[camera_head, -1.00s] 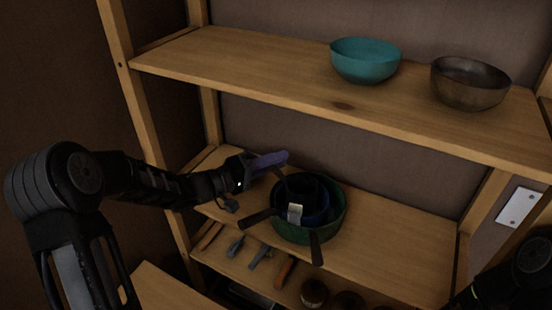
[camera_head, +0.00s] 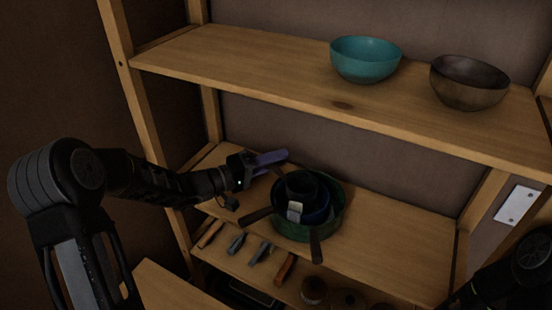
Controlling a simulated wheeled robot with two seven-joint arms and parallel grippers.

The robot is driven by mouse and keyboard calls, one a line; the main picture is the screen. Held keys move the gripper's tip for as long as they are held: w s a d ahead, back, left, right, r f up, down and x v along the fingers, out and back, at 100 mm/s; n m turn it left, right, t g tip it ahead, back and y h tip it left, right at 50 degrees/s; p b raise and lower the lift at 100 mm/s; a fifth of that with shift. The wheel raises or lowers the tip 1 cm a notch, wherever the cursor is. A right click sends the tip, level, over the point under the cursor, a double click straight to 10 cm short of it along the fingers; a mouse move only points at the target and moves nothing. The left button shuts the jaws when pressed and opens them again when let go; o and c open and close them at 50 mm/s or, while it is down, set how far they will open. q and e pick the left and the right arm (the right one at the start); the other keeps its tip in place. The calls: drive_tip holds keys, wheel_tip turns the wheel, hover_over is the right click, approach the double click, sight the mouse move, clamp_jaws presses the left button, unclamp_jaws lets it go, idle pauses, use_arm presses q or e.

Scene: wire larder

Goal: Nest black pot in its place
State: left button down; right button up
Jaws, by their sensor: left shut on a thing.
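The black pot (camera_head: 302,186) is at the top of a nest of pots on the middle shelf, inside or just over a dark blue pot (camera_head: 318,215). That stands in a larger green pot (camera_head: 335,212). My left gripper (camera_head: 272,160), with purplish fingers, is at the nest's upper left. It is shut on the black pot's handle, which is mostly hidden by the fingers. Two other dark handles stick out toward the front left and front. I cannot tell whether the black pot touches the pot below. My right gripper is out of view.
A teal bowl (camera_head: 365,60) and a brown bowl (camera_head: 468,83) stand on the upper shelf (camera_head: 230,68), above the nest. The middle shelf (camera_head: 400,248) is clear to the right. Several tools and round jars sit on the lower shelf. A wooden post (camera_head: 140,110) stands at left.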

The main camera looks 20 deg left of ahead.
use_arm(q)
drive_tip(key=shift+f, duration=0.5)
drive_tip(key=shift+p, duration=0.45)
idle(1.0)
drive_tip(key=shift+f+b, duration=0.75)
drive_tip(key=shift+f, duration=0.5)
drive_tip(key=c, duration=1.6)
unclamp_jaws()
drive_tip(key=shift+r, duration=0.1)
